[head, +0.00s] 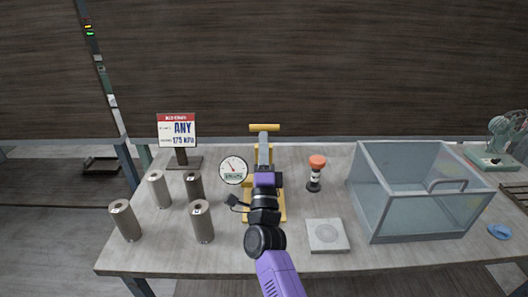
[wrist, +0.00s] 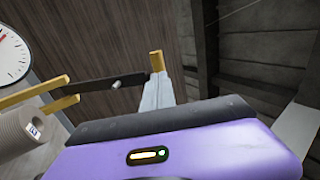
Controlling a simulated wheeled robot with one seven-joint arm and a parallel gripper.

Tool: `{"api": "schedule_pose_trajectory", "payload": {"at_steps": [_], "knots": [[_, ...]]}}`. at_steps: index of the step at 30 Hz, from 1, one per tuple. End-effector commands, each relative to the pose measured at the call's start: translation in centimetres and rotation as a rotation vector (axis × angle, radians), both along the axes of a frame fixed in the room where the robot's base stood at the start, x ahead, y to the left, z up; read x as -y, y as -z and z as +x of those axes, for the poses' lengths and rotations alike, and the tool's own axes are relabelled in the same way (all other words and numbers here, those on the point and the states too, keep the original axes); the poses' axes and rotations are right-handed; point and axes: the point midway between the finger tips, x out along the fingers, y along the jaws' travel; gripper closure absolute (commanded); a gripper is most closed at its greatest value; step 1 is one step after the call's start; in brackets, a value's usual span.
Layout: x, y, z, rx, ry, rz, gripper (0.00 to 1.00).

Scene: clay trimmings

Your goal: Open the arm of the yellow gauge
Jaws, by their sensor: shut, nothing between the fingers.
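The yellow gauge (head: 279,205) stands mid-table, with a round white dial (head: 233,170) on its left side. Its arm ends in a yellow crossbar (head: 264,128). In the wrist view, a dark bar (wrist: 108,83) runs from a yellow fork (wrist: 40,95) at the left to the yellow crossbar (wrist: 157,62); the dial (wrist: 12,55) is at the upper left edge. My gripper (head: 264,146) is over the gauge, hiding its middle. Its grey fingers (wrist: 156,88) are shut and empty, with tips close to the crossbar; contact cannot be told.
Several grey-brown cylinders (head: 202,222) stand at the left, before a sign (head: 177,130). An orange-topped item (head: 315,172), a pale square plate (head: 326,236) and a large clear bin (head: 412,215) are to the right. A small fan (head: 505,135) stands far right.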

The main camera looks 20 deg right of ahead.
Motion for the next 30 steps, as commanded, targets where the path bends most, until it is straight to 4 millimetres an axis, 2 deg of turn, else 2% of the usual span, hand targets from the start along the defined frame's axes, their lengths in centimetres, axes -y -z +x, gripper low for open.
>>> {"api": "schedule_pose_trajectory", "payload": {"at_steps": [13, 24, 30], "knots": [[0.2, -0.4, 0.4, 0.002, 0.002, 0.0, 1.0], [1.9, -4.9, 5.5, 0.004, 0.002, 0.001, 1.0], [2.3, -6.1, 6.8, 0.002, 0.001, -0.001, 1.0]]}}
